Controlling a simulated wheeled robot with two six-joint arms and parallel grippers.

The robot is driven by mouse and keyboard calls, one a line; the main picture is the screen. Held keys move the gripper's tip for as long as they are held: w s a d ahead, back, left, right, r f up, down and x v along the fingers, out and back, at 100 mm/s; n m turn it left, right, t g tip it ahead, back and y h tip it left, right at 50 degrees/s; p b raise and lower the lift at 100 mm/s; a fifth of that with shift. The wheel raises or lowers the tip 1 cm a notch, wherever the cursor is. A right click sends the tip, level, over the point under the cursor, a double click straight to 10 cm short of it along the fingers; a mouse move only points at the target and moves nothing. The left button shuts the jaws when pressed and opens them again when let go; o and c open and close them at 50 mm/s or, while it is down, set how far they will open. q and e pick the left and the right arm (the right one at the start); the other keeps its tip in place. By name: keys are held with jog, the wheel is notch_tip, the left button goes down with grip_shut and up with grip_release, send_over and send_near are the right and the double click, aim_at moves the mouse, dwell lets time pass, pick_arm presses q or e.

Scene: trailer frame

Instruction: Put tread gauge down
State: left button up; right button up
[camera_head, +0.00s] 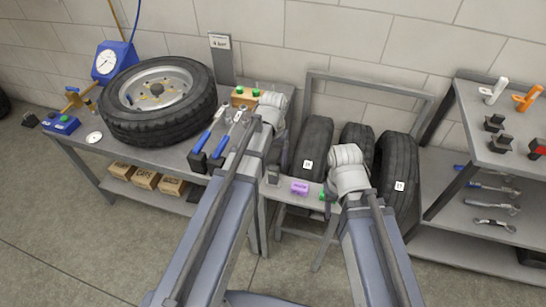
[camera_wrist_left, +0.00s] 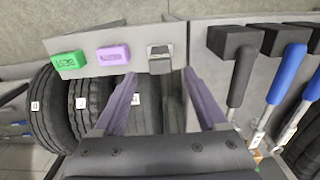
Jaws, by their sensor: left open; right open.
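A small grey and black block, likely the tread gauge (camera_wrist_left: 160,60), sits on the narrow light shelf (camera_wrist_left: 200,12); it also shows in the head view (camera_head: 273,175). My left gripper (camera_wrist_left: 160,85) is open in the left wrist view. Its two purple-grey fingers stand apart, with the block beyond and between the tips; contact cannot be seen. In the head view my left arm hides its fingers. A purple block (camera_wrist_left: 113,54) and a green block (camera_wrist_left: 69,61) lie beside the grey one. My right arm shows in the head view, but its fingers are hidden.
Several tyres (camera_head: 398,165) stand behind the narrow shelf. A shelf unit (camera_head: 480,215) with tools is at right.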

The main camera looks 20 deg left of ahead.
pick_arm(q)
jog(key=shift+r, duration=0.35)
jog(key=s+d+m+y, duration=0.1)
jog(key=s+d+m, duration=0.2)
jog(key=s+d, duration=0.7)
jog(key=s, duration=0.4)
jog(key=shift+s+d, duration=0.2)
jog(key=shift+d, duration=0.05)
pick_arm(e)
jog(key=shift+r, duration=0.35)
